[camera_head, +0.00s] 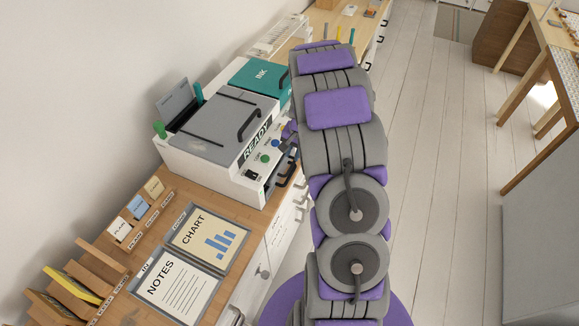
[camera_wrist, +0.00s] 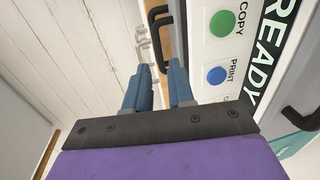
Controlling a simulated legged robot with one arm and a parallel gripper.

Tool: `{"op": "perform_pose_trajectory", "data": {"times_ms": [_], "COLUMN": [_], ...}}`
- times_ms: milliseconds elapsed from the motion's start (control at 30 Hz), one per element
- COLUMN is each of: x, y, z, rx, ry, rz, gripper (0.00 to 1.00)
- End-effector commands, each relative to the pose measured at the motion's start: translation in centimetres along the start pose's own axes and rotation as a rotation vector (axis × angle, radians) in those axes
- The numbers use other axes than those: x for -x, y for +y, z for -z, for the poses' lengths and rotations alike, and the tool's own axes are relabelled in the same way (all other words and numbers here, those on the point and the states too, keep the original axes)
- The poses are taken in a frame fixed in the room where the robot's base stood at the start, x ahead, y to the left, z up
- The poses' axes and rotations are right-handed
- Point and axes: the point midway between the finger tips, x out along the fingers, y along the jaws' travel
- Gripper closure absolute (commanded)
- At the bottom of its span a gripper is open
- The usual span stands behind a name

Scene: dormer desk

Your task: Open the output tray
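The white and grey printer (camera_head: 215,140) stands on the wooden desk, with a READY label and coloured buttons on its front. The output tray is low on that front and mostly hidden by my arm; a black handle (camera_head: 287,174) shows there. In the wrist view a black handle (camera_wrist: 153,18) shows at the top, beyond my fingertips. My gripper (camera_wrist: 159,68) has two blue fingers with a gap between them and nothing clearly held. It is beside the printer's front panel, near the PRINT button (camera_wrist: 217,75). In the head view my arm hides most of it.
Another black handle (camera_head: 249,124) is on the printer's grey lid. A teal INK box (camera_head: 262,78) stands behind the printer. A chart sheet (camera_head: 207,238) and a notes sheet (camera_head: 178,287) lie in front on the desk. Pale floor (camera_head: 440,150) is clear to the right.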

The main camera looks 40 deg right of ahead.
Motion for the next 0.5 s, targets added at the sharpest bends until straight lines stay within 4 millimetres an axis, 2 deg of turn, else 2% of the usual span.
{"op": "perform_pose_trajectory", "data": {"times_ms": [33, 200, 400, 500], "x": [-1.4, -4.5, -7.3, -7.9], "y": [0.2, 0.2, 0.1, 0.0], "z": [0.1, 0.2, 0.1, 0.1], "rx": [-0.002, -0.002, -0.002, -0.001], "ry": [-0.004, -0.003, -0.003, 0.001], "rz": [0.0, 0.001, 0.001, 0.001], "gripper": [0.77, 0.77, 0.77, 0.77]}}
